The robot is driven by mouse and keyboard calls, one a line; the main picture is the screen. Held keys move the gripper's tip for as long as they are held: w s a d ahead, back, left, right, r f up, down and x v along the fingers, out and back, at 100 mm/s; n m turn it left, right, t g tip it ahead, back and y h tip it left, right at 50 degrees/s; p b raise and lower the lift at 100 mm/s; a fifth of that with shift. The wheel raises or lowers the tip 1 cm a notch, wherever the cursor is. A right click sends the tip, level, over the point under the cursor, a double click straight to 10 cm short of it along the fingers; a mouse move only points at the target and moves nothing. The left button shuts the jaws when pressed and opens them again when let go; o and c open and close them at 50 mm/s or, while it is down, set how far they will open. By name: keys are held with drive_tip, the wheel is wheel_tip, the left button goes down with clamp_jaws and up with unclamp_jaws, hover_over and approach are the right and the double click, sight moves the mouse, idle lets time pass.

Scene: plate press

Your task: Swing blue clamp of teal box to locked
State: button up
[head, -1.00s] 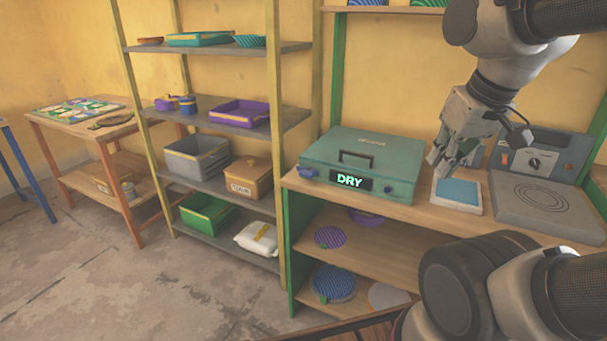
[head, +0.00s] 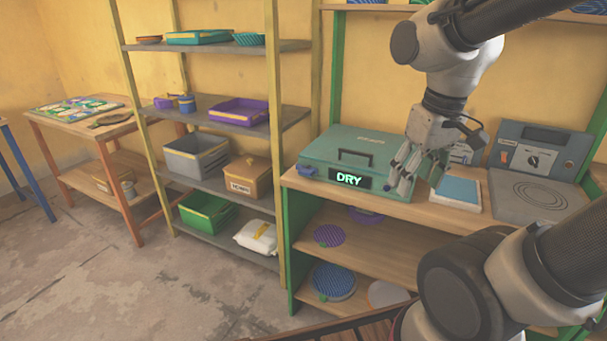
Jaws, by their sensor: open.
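The teal box (head: 338,147) sits on the left of the wooden bench top, its lid down, with a dark handle on the lid. A display on its front reads DRY (head: 349,179). My gripper (head: 412,180) is open and empty, pointing down at the right end of the box, and covers that corner. I cannot tell whether the fingers touch the box.
Right of my gripper lie a white pad with a blue top (head: 458,190) and a grey plate unit with a control panel (head: 535,165). Green uprights frame the bench (head: 450,215). A shelf rack (head: 218,125) stands to the left.

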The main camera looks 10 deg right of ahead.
drive_tip(key=w+f+n+g+h, duration=0.5)
drive_tip(key=w+f+n+h, duration=0.25)
drive_tip(key=f, duration=0.25)
drive_tip(key=n+t+h, duration=0.5)
drive_tip(key=n+t, duration=1.2)
drive_tip(key=n, duration=0.2)
approach(304, 173)
drive_tip(key=x, duration=0.2)
drive_tip(key=shift+y, duration=0.25)
drive_tip(key=x, duration=0.7)
drive_tip(key=shift+w+d, duration=0.2)
drive_tip(key=shift+d, duration=0.05)
drive_tip(key=shift+c, duration=0.4)
drive_tip(key=c, duration=0.9)
